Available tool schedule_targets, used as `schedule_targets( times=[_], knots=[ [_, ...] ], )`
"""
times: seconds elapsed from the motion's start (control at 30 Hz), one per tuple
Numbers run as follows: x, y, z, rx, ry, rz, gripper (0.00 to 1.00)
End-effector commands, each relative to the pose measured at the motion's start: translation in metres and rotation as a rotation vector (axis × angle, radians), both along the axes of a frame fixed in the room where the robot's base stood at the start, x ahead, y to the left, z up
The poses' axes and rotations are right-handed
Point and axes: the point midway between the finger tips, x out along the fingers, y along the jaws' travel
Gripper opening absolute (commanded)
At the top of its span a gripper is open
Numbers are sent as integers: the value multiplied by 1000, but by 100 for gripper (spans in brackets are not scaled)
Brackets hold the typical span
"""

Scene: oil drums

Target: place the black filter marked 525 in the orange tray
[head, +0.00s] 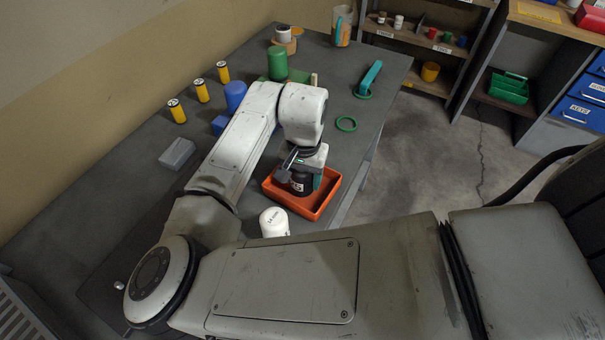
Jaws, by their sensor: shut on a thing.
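The black filter (298,188) has a white label; its marking is too small to read. My gripper (301,174) is shut on the filter, pointing down over the orange tray (318,213). The filter is upright and appears within the tray's walls. I cannot tell whether its base touches the tray floor. The orange tray lies on the grey bench near its right edge. My arm hides part of the bench behind the gripper.
A white filter (273,222) stands left of the tray's near corner. Shelves (430,43) stand beyond the floor.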

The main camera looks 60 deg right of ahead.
Motion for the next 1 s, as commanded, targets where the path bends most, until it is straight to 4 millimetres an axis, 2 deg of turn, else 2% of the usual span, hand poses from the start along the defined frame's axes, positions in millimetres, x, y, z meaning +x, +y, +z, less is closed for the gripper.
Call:
schedule_targets(
  times=[0.27, 0.3, 0.5, 0.57, 0.8, 1.0],
  knots=[
    [0, 0, -3, -1, 0, 0, 0],
    [0, 0, -2, 0, -1, 0, 66],
    [0, 0, -2, 0, -1, 0, 85],
    [0, 0, -2, 0, -1, 0, 88],
    [0, 0, 0, 0, -1, 0, 88],
    [0, -1, 19, -1, -2, -1, 88]
  ],
)
